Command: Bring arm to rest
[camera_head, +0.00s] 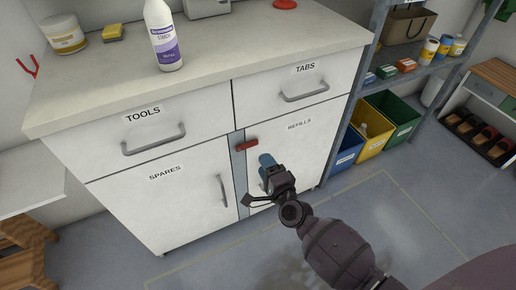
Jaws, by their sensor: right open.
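My right arm comes in from the lower right, and my right gripper (267,168) is in front of the REFILLS door (311,140) of the white cabinet. The gripper is open, with nothing seen between its fingers. Its blue-grey tip overlaps the door in the picture; I cannot tell whether it touches. A red handle-like piece (246,145) sits just left of and above the gripper, on the blue-grey strip (239,171) between the two lower doors. My left gripper is not in view.
The TOOLS drawer (100,140), TABS drawer (325,86) and SPARES door (148,202) look shut. A starch bottle (163,38) stands on the worktop (250,42). Blue, yellow and green bins (372,143) stand under shelves at right. The floor ahead (230,262) is clear.

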